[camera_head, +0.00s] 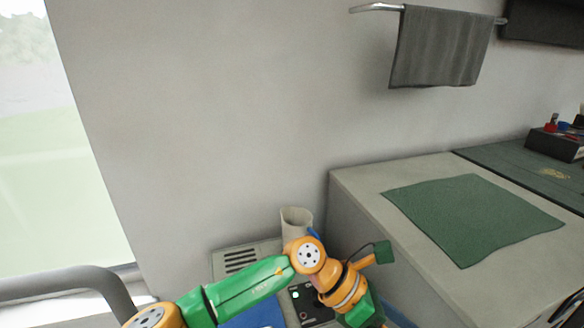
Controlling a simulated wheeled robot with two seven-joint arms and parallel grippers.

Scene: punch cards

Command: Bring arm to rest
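My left arm (250,288), green and orange, reaches in from the bottom left. It bends at an orange joint and turns downward on the right. Its hand end (362,312) is cut off by the bottom edge of the view. The fingers do not show, so I cannot tell whether the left gripper is open or shut, or whether it holds anything. My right arm and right gripper are not in view.
A grey counter (365,190) with a green mat (470,215) stands right of the arm. A whitish container (296,216) and a vented panel (240,260) are behind it. A grey towel (440,48) hangs above on a rail. A curved grey rail (70,277) is at lower left.

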